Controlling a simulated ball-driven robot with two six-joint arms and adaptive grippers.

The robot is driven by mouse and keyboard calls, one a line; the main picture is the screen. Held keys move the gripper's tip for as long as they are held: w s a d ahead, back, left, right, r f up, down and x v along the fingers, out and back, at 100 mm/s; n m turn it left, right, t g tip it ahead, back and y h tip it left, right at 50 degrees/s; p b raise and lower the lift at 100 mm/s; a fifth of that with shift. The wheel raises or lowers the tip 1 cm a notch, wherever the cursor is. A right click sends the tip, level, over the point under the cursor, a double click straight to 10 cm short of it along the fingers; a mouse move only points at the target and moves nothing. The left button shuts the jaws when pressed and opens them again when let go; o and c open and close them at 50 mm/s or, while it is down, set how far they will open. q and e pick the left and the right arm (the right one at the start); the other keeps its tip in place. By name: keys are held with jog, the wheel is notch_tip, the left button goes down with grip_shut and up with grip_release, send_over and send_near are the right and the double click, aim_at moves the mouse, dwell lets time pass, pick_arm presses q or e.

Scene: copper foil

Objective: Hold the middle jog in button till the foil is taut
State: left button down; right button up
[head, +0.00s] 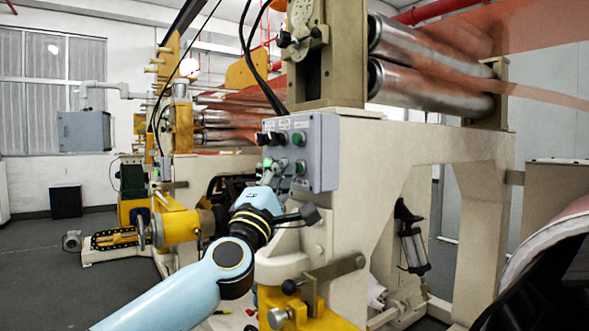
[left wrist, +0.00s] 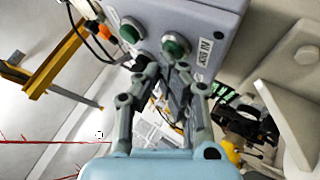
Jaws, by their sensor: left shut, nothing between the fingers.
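The grey control box (head: 318,150) is fixed to the cream machine frame and carries black knobs and green buttons. In the left wrist view, two green buttons show, one at the upper left (left wrist: 130,31) and one beside a small "JOG IN" label (left wrist: 176,44). My left gripper (head: 279,178) is shut and empty at the box's lower front. In the left wrist view, its fingertips (left wrist: 163,68) are just below the labelled button; I cannot tell if they touch it. The copper foil (head: 450,65) runs between the steel rollers and bends off rightward. My right gripper is out of view.
Two steel rollers (head: 430,90) sit above the cream frame (head: 400,140). A yellow chuck (head: 178,227) lies left of my left wrist. A wound roll (head: 550,240) stands at the right. Grey floor is open at far left.

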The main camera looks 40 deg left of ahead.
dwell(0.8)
pick_arm(q)
jog(key=shift+s, duration=0.15)
jog(key=shift+s+a+p, duration=0.2)
jog(key=shift+s+p, duration=0.15)
jog(key=shift+s, duration=0.35)
jog(key=s+p, duration=0.1)
jog(key=s, duration=0.1)
jog(key=s+a, duration=0.1)
jog(key=s, duration=0.1)
jog(key=shift+s+a+p, duration=0.2)
jog(key=shift+s+p, duration=0.2)
jog(key=shift+f, duration=0.1)
